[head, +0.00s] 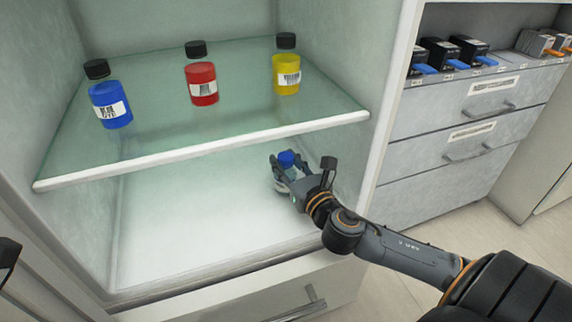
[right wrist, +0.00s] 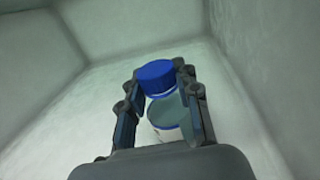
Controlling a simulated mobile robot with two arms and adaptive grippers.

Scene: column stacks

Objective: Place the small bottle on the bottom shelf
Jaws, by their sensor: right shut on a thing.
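A small clear bottle with a blue cap (head: 287,158) is inside the cabinet, at the right side of the bottom shelf (head: 190,225), below the glass shelf. My right gripper (head: 288,178) is shut on it. In the right wrist view the bottle (right wrist: 166,112) stands between the two fingers of the gripper (right wrist: 163,105), its blue cap and part of a white label showing. The gripper hides its base, so I cannot tell whether it touches the bottom shelf. A dark part at the head view's left edge may belong to my left arm; no left gripper fingers show.
A glass shelf (head: 150,150) with a white front edge lies above my right gripper. It bears a blue bottle (head: 110,105), a red bottle (head: 202,84) and a yellow bottle (head: 286,73). The bottom shelf's left and middle are clear. Drawers (head: 470,135) stand to the right.

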